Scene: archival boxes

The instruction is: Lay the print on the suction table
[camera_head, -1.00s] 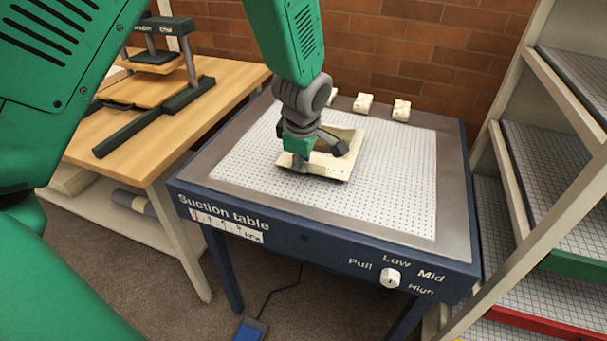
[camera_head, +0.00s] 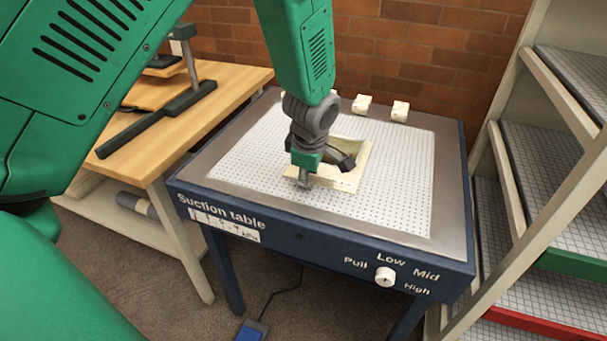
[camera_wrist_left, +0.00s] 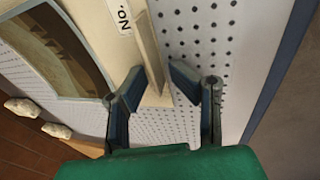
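The print (camera_head: 347,181) is a cream mount with a dark picture in its window. My right gripper is out of view.
Small cream blocks (camera_head: 400,111) stand along the table's back edge. The dial (camera_head: 385,278) is on the front. A wooden bench (camera_head: 165,135) with a press stands left, and a shelf rack (camera_head: 545,150) stands close on the right. The table top right of the print is clear.

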